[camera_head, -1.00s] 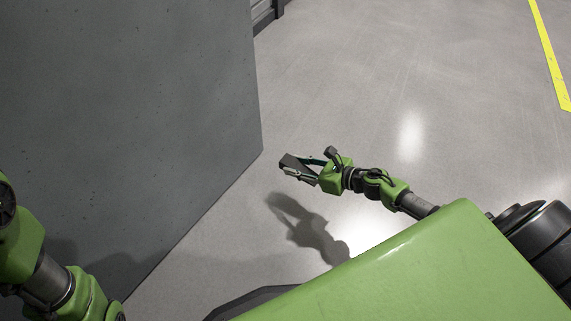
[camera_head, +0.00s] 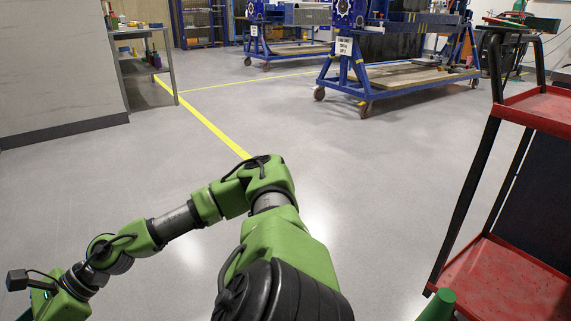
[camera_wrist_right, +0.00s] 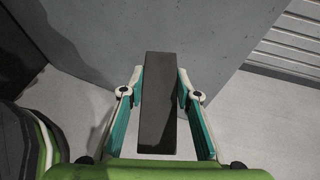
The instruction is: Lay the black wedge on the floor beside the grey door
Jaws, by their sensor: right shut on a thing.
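The black wedge (camera_wrist_right: 158,125) is a long dark block in the right wrist view, between the two fingers of my right gripper (camera_wrist_right: 160,88), which is shut on it. The grey door (camera_wrist_right: 195,30) is the large grey panel behind the wedge in that view. Pale floor shows on both sides of its lower corner. I cannot tell the exact gap between wedge and door. In the head view my right arm reaches to the lower left, and the wedge is out of that view. My left gripper is not in view.
A red cart (camera_head: 500,275) with dark posts stands close on the right, beside a green cone-shaped tip (camera_head: 438,305). Blue wheeled frames (camera_head: 400,85) and a workbench (camera_head: 150,62) stand farther back. The floor (camera_head: 330,165) between is clear, with yellow lines (camera_head: 215,130).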

